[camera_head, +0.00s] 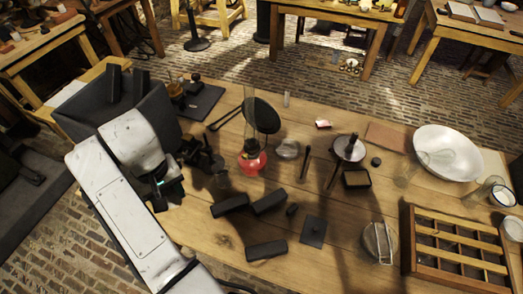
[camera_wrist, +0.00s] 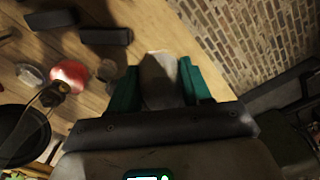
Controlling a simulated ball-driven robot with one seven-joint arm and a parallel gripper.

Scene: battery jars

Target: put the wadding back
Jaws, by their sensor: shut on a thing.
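In the wrist view my gripper (camera_wrist: 160,72) has its two green fingers shut on a pale grey, rounded piece, which I take to be the wadding (camera_wrist: 158,88). The piece stands out a little beyond the fingertips. Behind it in that view are the wooden table top and brick floor. In the head view my gripper's dark body is at the left side of the table, partly behind my white arm. The fingers and the held piece cannot be made out there.
A red-based glass lamp (camera_head: 252,160) and a small clear glass (camera_head: 222,178) stand right of my gripper. Black blocks (camera_head: 230,204) lie nearer the front. A round black pan (camera_head: 262,115), white bowl (camera_head: 448,153) and compartmented wooden tray (camera_head: 410,240) are farther right.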

